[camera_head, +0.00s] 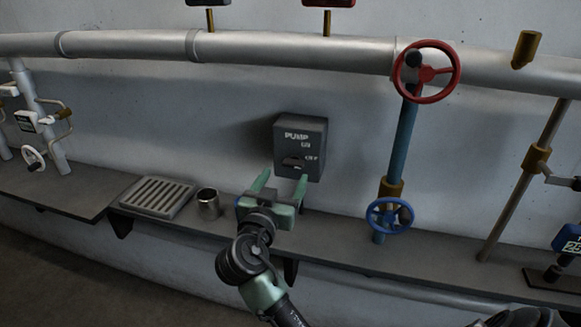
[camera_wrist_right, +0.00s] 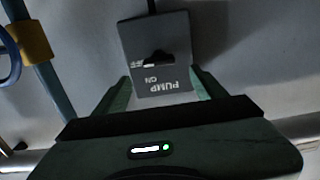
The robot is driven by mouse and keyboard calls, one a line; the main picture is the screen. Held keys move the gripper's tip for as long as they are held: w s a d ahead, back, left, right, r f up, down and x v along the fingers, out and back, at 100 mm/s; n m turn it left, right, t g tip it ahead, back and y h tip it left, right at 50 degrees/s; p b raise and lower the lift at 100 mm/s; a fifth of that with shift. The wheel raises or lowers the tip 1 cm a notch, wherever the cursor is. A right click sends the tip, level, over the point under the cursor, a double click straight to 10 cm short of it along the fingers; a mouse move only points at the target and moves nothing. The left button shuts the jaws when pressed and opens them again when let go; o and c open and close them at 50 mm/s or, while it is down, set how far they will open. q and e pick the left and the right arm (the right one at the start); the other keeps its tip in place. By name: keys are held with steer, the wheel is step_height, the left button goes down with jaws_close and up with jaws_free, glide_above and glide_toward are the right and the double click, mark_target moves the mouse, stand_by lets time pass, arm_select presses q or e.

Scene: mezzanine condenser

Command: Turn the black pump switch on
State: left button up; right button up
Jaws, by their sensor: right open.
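The pump switch is a dark grey box (camera_head: 312,133) on the wall, marked PUMP, with ON and OFF labels and a black knob (camera_head: 293,163) on its front. In the right wrist view the box (camera_wrist_right: 174,29) appears upside down, with its knob (camera_wrist_right: 158,57) above the lettering. Which label the knob points to is hard to tell. My right gripper (camera_head: 283,177) is open and empty, its fingers toward the lower front of the box. In the right wrist view the fingertips (camera_wrist_right: 161,75) lie either side of the box's lettered end. My left gripper is not in view.
A shelf below the switch holds a metal cup (camera_head: 208,204) and a slatted drain tray (camera_head: 157,196). Right of the switch stand a red handwheel (camera_head: 427,71) and a blue handwheel (camera_head: 389,216) on a blue pipe. A large pipe (camera_head: 290,50) crosses the wall above.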

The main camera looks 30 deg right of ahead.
mark_target(292, 165)
steer(key=p+x, duration=0.1)
steer(key=x, duration=0.4)
steer(key=shift+w+d+p, duration=0.15)
steer(key=shift+d+p, duration=0.1)
steer(key=shift+p, duration=0.1)
steer(key=shift+w+d+f, duration=0.1)
steer(key=shift+w+d, duration=0.25)
steer(key=shift+d, duration=0.05)
steer(key=c, duration=1.4)
steer(key=shift+o, duration=0.2)
